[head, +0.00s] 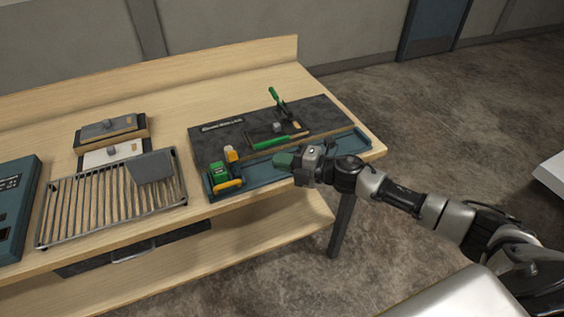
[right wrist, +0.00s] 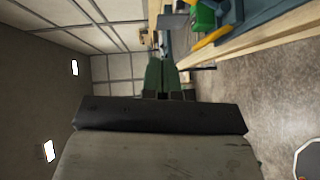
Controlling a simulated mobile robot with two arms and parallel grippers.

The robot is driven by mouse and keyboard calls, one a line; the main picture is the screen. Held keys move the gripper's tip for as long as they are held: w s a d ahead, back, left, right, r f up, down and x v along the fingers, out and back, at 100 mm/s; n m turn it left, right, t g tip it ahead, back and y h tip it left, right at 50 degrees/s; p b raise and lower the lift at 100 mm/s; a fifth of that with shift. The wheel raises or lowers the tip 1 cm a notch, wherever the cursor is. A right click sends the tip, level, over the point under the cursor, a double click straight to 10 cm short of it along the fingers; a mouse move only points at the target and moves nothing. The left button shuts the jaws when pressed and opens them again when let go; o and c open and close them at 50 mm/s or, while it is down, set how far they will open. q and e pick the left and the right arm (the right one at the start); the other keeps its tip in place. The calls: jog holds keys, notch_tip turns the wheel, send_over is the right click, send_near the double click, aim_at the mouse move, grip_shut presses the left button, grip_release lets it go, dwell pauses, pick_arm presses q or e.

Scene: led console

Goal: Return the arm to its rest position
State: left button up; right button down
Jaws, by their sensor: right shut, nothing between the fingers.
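My right arm comes in from the right in the head view. Its gripper (head: 284,160) has green fingers that are shut and empty, over the front strip of the teal tray (head: 258,178) on the workbench. In the right wrist view the green fingertips (right wrist: 161,72) are together with nothing between them. A green and yellow tool (head: 222,180) lies at the left end of the tray, left of my gripper and apart from it. It also shows at the top of the right wrist view (right wrist: 204,18). My left gripper is not in view.
The wooden workbench (head: 325,92) carries a dark board (head: 215,145) with green-handled tools, a wire rack (head: 85,215) with a grey block, and a teal console (head: 12,215) at the far left. The floor (head: 440,110) right of the bench is clear. A white surface (head: 552,172) stands at the right edge.

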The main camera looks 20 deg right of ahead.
jog(key=shift+w, duration=0.1)
jog(key=d+f+m+t+h+b, duration=0.1)
jog(key=d+f+m+h, duration=0.3)
jog(key=f, duration=0.5)
jog(key=d+f+m+t+h+b, duration=0.1)
jog(key=f+m+h, duration=0.1)
jog(key=f+m, duration=0.5)
jog(key=s+d+f+m+g+h, duration=0.1)
jog(key=s+d+f+m+h, duration=0.1)
jog(key=s+f, duration=0.5)
jog(key=s+d+f+m+g+h, duration=0.1)
jog(key=s+f+m+h, duration=0.15)
jog(key=f, duration=0.85)
jog(key=s+a+f+m+g+h+b, duration=0.1)
jog(key=s+f+m+g, duration=0.2)
jog(key=s+f, duration=0.6)
jog(key=s+f+m+g+h+b, duration=0.1)
jog(key=s+f+m+g, duration=0.15)
jog(key=s+f, duration=0.65)
jog(key=s+a+f+m+g, duration=0.1)
jog(key=s+a+g, duration=0.1)
jog(key=s, duration=0.8)
jog(key=s+a+f+m+g, duration=0.1)
jog(key=s+a+g, duration=0.1)
jog(key=s, duration=0.9)
jog(key=shift+s+a+f+m+g, duration=0.15)
jog(key=shift+f+m+g, duration=0.25)
jog(key=shift+g, duration=0.05)
